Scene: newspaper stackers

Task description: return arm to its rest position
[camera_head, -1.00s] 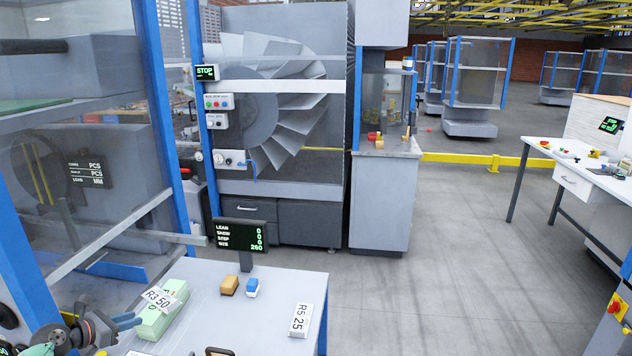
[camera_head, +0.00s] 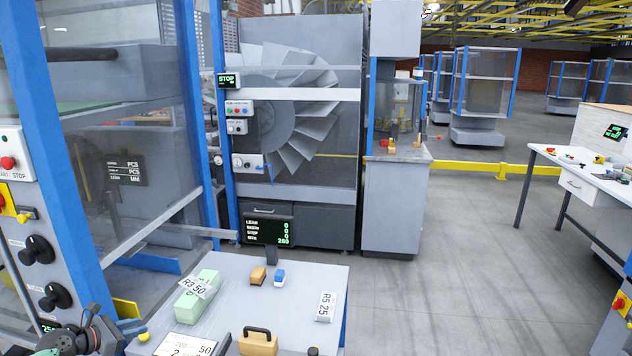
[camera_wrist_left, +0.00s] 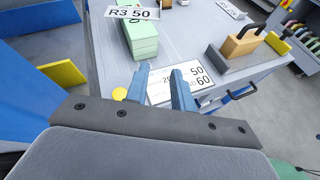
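My left gripper (camera_head: 130,326) is at the lower left of the head view, at the left edge of the grey bench (camera_head: 290,318). In the left wrist view its two blue fingers (camera_wrist_left: 160,70) stand apart with nothing between them. A white number card (camera_wrist_left: 194,84) lies on the bench beyond the fingers. A pale green stack with an "R3 50" label (camera_head: 198,303) lies on the bench to the right of the gripper, apart from it. My right gripper is not in view.
A blue-framed machine with glass panels and a knob panel (camera_head: 38,260) stands close on the left.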

